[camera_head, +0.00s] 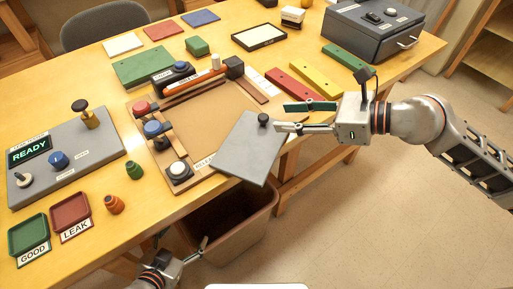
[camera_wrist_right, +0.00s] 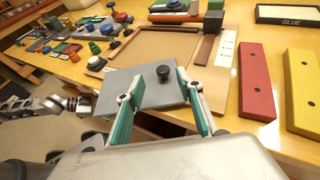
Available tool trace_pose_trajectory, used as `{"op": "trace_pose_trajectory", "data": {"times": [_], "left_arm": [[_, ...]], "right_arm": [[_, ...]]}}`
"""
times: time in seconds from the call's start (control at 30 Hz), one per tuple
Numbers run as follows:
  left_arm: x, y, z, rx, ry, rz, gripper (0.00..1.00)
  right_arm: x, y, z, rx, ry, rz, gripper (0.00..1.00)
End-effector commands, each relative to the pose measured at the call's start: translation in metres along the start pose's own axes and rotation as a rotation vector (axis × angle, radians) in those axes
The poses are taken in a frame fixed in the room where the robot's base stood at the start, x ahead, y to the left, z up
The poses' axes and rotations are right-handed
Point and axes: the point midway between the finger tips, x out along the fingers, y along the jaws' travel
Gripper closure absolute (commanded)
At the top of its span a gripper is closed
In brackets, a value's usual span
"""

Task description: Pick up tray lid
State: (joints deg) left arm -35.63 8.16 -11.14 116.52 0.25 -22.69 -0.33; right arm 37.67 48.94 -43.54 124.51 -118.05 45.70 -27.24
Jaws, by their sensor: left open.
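The tray lid is a grey flat plate (camera_head: 247,155) with a black knob (camera_head: 263,120); it lies at the front table edge, its near corner overhanging the edge. In the right wrist view the lid (camera_wrist_right: 130,93) and its knob (camera_wrist_right: 164,74) show ahead of my right gripper (camera_wrist_right: 158,78). My right gripper is open, with the knob between the lines of its two fingers; no contact shows. In the head view my right gripper (camera_head: 281,117) is just right of the knob. My left gripper (camera_head: 182,241) is open and empty, low in front of the table.
A brown bin (camera_head: 232,225) stands below the lid at the table front. A brown board with buttons (camera_head: 205,110) lies behind the lid. A red bar (camera_head: 290,85) and a yellow bar (camera_head: 315,77) lie behind my right gripper. The grey READY tester (camera_head: 85,145) is at left.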

Motion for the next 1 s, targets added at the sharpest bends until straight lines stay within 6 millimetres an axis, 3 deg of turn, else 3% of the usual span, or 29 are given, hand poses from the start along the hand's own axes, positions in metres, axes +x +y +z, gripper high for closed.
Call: {"op": "trace_pose_trajectory", "data": {"times": [0.37, 0.63, 0.97, 1.0], "left_arm": [[0.0, 0.001, 0.001, -0.001, -0.002, 0.002, 0.24], [-0.001, 0.005, 0.009, -0.003, -0.015, 0.007, 0.24], [-0.001, 0.005, 0.01, -0.002, -0.016, 0.007, 0.24], [-0.001, 0.005, 0.009, -0.002, -0.016, 0.007, 0.24]], "right_arm": [[0.034, -0.001, -0.002, 0.004, -0.001, -0.001, 0.63], [0.071, -0.003, -0.004, 0.005, -0.001, -0.002, 0.63], [0.077, -0.003, -0.004, 0.003, 0.0, -0.002, 0.63], [0.077, -0.003, -0.004, 0.003, 0.0, -0.002, 0.74]]}}
